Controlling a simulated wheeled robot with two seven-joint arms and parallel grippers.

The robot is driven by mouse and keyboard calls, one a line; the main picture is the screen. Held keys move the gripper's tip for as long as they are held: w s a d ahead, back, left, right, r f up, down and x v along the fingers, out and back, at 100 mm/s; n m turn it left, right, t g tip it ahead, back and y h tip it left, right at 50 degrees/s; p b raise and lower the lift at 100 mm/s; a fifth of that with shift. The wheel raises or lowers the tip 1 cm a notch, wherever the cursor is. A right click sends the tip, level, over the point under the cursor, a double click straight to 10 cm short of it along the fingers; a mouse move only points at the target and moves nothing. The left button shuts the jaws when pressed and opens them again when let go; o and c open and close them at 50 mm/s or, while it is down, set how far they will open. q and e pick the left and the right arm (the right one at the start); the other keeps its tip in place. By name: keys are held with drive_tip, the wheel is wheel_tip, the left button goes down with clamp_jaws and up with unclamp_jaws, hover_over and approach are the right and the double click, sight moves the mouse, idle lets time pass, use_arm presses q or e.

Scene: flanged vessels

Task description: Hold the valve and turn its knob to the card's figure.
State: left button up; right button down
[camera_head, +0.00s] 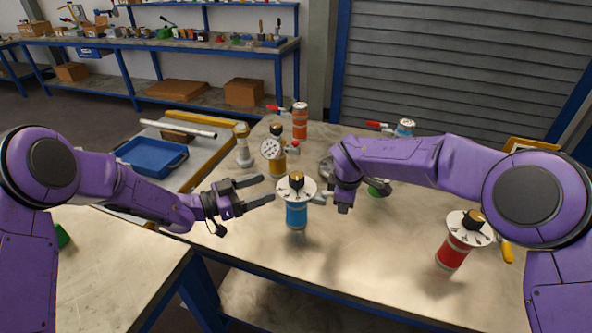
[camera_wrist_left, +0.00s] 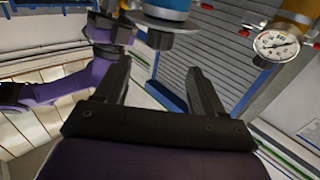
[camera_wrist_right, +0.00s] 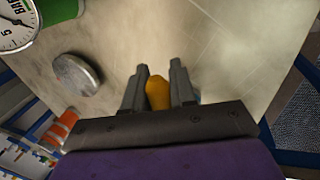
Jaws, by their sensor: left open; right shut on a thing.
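The blue valve (camera_head: 297,215) stands upright at the middle of the table, with a white marked flange (camera_head: 285,187) and a black-and-gold knob (camera_head: 297,180). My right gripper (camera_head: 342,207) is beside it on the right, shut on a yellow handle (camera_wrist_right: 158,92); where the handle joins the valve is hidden. My left gripper (camera_head: 262,190) is open and empty, left of the knob and apart from it. In the left wrist view the knob (camera_wrist_left: 160,40) hangs upside down beyond the open fingers. A yellow-framed board (camera_head: 530,144) stands at the right; its face is hidden.
A red valve (camera_head: 453,254) with a similar knob stands front right. A blue tray (camera_head: 150,157) lies left. The front middle table is clear.

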idle(0.6)
drive_tip(key=c, duration=0.8)
unclamp_jaws()
drive_tip(key=shift+c, duration=0.2)
